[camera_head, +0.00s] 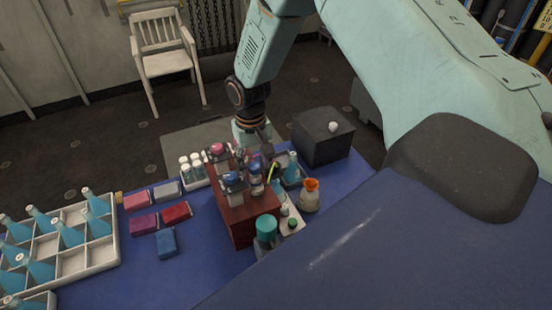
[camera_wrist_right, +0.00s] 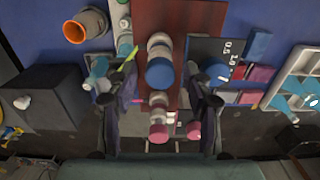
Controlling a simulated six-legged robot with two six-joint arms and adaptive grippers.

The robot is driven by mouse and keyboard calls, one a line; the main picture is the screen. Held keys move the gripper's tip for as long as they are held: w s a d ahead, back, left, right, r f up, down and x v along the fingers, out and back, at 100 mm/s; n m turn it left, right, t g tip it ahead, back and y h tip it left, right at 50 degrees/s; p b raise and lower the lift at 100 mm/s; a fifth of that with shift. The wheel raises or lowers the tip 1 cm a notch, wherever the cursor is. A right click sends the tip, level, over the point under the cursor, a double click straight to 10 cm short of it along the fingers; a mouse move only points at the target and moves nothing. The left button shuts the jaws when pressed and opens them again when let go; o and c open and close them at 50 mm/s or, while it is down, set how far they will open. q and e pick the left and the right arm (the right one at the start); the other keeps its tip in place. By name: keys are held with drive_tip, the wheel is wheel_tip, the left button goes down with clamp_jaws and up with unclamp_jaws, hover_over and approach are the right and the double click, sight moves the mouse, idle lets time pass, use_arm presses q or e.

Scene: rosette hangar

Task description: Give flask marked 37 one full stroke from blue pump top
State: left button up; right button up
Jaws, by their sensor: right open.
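The blue pump top (camera_wrist_right: 160,72) sits on a pale bottle on a dark red wooden stand (camera_head: 240,222); in the head view a blue top (camera_head: 233,178) shows there. A pink pump top (camera_wrist_right: 159,132) stands near it, also seen in the head view (camera_head: 217,148). My right gripper (camera_head: 255,151) is open over the stand; in the right wrist view its fingers (camera_wrist_right: 156,100) are to either side of the pump tops, with no grip visible. Several blue flasks (camera_head: 70,234) stand in a white divided crate (camera_head: 107,252). I cannot read a 37 on any flask. My left gripper is out of view.
Red and blue packs (camera_head: 176,212) lie between crate and stand. A black box (camera_head: 322,138) with a white knob stands behind right. An orange-mouthed jar (camera_head: 310,196) and a teal-lidded jar (camera_head: 266,226) stand close to the stand. Small white-capped bottles (camera_head: 190,166) are at its back left.

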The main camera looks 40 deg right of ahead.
drive_tip(key=shift+w, duration=0.15)
drive_tip(key=shift+r+p, duration=0.6)
drive_tip(key=shift+r, duration=0.05)
drive_tip(key=shift+r+p, duration=0.7)
drive_tip(key=shift+r, duration=2.15)
